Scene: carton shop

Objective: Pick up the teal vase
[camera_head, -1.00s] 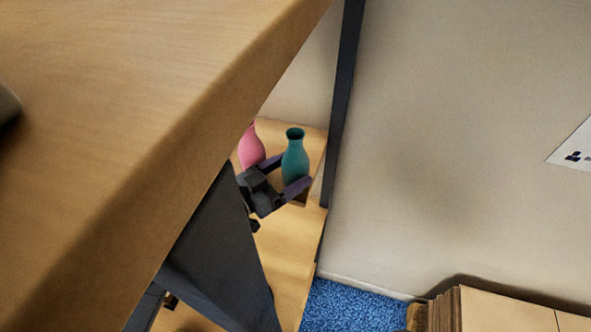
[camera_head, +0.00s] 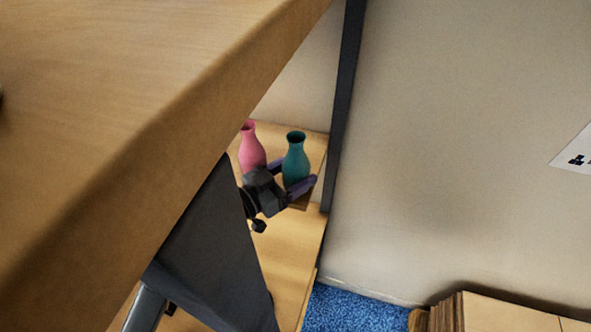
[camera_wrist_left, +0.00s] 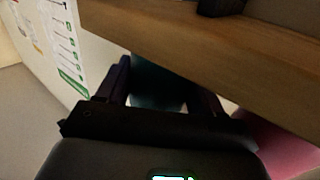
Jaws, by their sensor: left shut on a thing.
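The teal vase (camera_head: 296,160) stands upright on a lower wooden shelf in the head view, near its far right end. My left gripper (camera_head: 296,178) reaches in from the left with its fingers on either side of the vase's lower body, shut on it. In the left wrist view the vase (camera_wrist_left: 155,92) shows dark between the two fingers (camera_wrist_left: 160,90); its top is hidden behind the shelf board above. My right gripper is not in view.
A pink vase (camera_head: 251,150) stands just left of the teal one, close to my gripper. A wooden board (camera_head: 150,80) lies above and to the left. A dark upright post (camera_head: 342,110) stands close on the right. Stacked cardboard (camera_head: 500,315) is at lower right.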

